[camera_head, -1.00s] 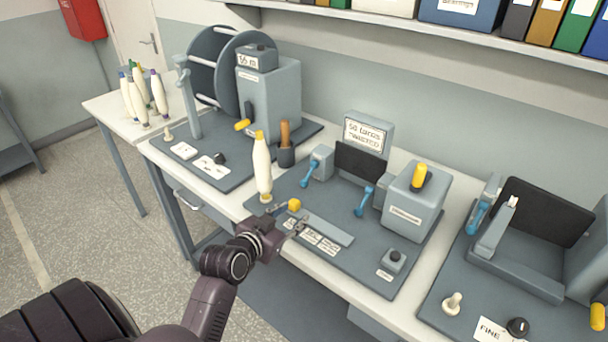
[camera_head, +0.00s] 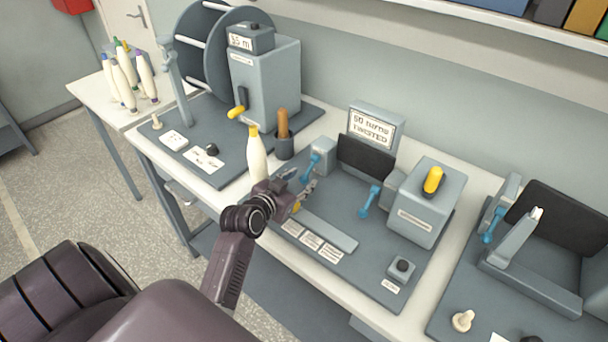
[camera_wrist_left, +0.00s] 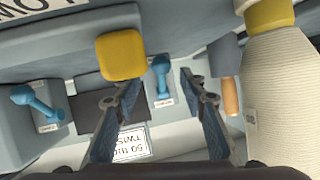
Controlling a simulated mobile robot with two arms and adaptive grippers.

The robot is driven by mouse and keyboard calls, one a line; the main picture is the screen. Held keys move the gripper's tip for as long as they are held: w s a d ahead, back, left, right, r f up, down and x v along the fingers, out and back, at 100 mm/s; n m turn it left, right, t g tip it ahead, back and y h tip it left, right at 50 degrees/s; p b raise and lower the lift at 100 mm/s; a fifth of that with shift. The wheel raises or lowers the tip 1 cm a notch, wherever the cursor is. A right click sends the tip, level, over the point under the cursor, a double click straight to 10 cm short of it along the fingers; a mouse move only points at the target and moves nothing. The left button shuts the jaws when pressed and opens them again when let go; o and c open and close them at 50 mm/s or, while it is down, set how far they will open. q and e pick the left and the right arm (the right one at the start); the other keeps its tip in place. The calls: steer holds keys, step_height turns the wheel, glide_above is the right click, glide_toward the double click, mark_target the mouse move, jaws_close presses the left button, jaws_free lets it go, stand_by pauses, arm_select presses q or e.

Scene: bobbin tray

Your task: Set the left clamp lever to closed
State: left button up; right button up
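The left clamp lever (camera_head: 310,166) is a blue handle with a round end on a small grey block, left of the dark panel. It also shows in the left wrist view (camera_wrist_left: 161,72), between my open fingers and beyond their tips. My left gripper (camera_head: 302,182) is open and empty, just in front of the lever. I see no clear contact. A second blue lever (camera_head: 370,197), right of the panel, shows at the left of the wrist view (camera_wrist_left: 36,103). My right gripper is not in view.
A white bobbin with a yellow top (camera_head: 257,155) stands close left of my gripper. A yellow block (camera_wrist_left: 120,54) is near the fingers. A cup with an orange-brown handle (camera_head: 284,146) stands behind. A grey box with a yellow knob (camera_head: 427,205) is to the right.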

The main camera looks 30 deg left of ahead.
mark_target(309, 171)
arm_select(q)
steer(key=x, duration=0.3)
steer(key=shift+s+a, duration=0.1)
steer(key=shift+a, duration=0.05)
steer(key=c, duration=1)
jaws_close()
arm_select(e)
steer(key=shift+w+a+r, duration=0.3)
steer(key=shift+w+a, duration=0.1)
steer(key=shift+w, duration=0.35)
